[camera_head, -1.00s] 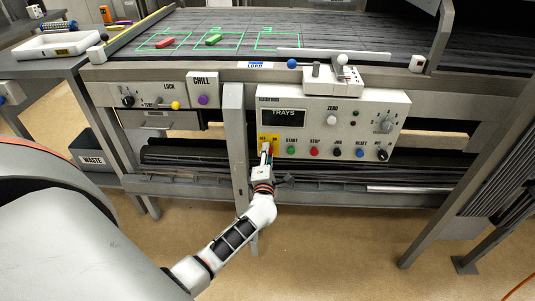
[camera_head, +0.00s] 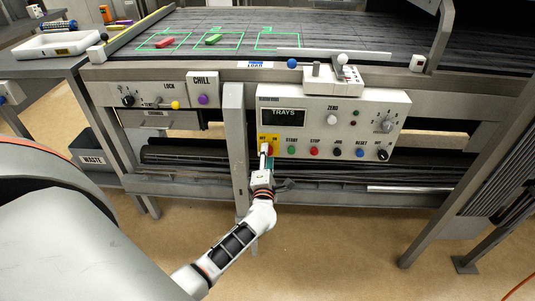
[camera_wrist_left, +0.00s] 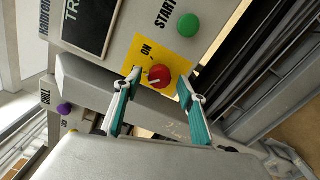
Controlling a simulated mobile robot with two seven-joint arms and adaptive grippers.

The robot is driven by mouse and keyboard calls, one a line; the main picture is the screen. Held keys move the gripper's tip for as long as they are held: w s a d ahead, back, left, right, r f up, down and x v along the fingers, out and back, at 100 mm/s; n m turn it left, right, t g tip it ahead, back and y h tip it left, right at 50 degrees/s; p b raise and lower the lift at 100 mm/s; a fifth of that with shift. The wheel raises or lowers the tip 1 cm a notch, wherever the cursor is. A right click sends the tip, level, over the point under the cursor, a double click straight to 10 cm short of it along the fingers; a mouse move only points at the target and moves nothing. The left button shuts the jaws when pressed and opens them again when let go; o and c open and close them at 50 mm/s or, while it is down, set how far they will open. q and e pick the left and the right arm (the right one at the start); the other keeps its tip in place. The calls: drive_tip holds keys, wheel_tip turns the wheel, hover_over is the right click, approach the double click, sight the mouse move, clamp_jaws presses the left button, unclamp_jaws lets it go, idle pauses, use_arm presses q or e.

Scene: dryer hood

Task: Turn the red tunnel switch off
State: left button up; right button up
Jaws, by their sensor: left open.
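The red tunnel switch (camera_wrist_left: 160,76) is a round knob with a white pointer mark, on a yellow plate (camera_wrist_left: 178,48). The word ON shows on the plate beside the knob; the OFF label is out of sight in the wrist view. My left gripper (camera_wrist_left: 158,86) is open, with one teal-backed finger on each side of the knob. I cannot tell whether the fingertips touch it. In the head view, my left gripper (camera_head: 266,158) is at the yellow plate (camera_head: 275,137) on the left end of the control panel and hides most of the knob. My right gripper is not in view.
The white control panel (camera_head: 335,110) has a green START button (camera_head: 291,150), a red STOP button (camera_head: 314,151) and several other controls. A grey post (camera_head: 236,140) stands just left of my gripper. The conveyor (camera_head: 290,25) lies above.

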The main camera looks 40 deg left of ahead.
use_arm(q)
drive_tip(key=v, duration=1)
